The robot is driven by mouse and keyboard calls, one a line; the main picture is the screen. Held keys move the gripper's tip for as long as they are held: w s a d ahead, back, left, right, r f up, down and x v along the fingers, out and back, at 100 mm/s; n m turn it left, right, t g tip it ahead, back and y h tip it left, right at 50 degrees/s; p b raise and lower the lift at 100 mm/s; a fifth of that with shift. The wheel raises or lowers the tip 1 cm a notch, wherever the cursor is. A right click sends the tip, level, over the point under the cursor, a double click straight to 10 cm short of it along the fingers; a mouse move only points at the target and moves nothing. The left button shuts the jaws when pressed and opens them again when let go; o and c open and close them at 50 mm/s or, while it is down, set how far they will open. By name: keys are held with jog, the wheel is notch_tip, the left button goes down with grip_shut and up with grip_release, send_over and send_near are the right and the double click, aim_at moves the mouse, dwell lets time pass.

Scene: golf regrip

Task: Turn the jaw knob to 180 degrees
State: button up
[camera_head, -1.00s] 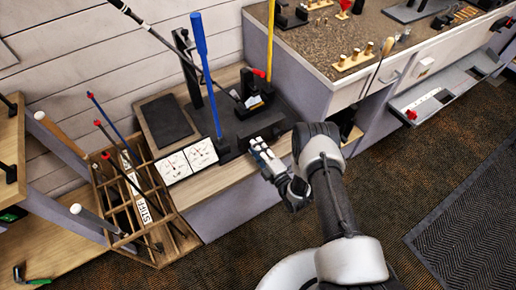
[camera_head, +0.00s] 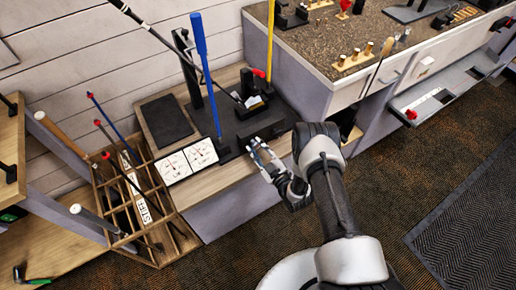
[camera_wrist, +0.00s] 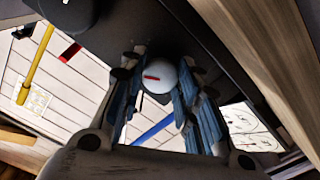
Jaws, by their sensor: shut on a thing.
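The jaw knob (camera_wrist: 158,77) is a pale round knob with a short red mark, seen end-on in the wrist view. The mark lies nearly level there. My gripper (camera_wrist: 158,92) has its blue-padded fingers closed on either side of the knob. In the head view my gripper (camera_head: 258,148) is at the front edge of the bench, beside a dark block (camera_head: 262,129). The knob cannot be made out there.
A blue upright stick (camera_head: 204,75) and two white dial cards (camera_head: 174,168) are left of my gripper. A wooden club rack (camera_head: 150,215) stands at the lower left. A counter (camera_head: 345,35) with a drawer is to the right. The carpet (camera_head: 420,160) is open.

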jog(key=m, duration=0.6)
jog(key=shift+m, duration=0.3)
jog(key=m, duration=1.1)
jog(key=shift+m, duration=0.3)
jog(key=m, duration=0.5)
jog(key=shift+m, duration=0.3)
jog(key=o, duration=1.1)
jog(key=shift+s+d, duration=0.1)
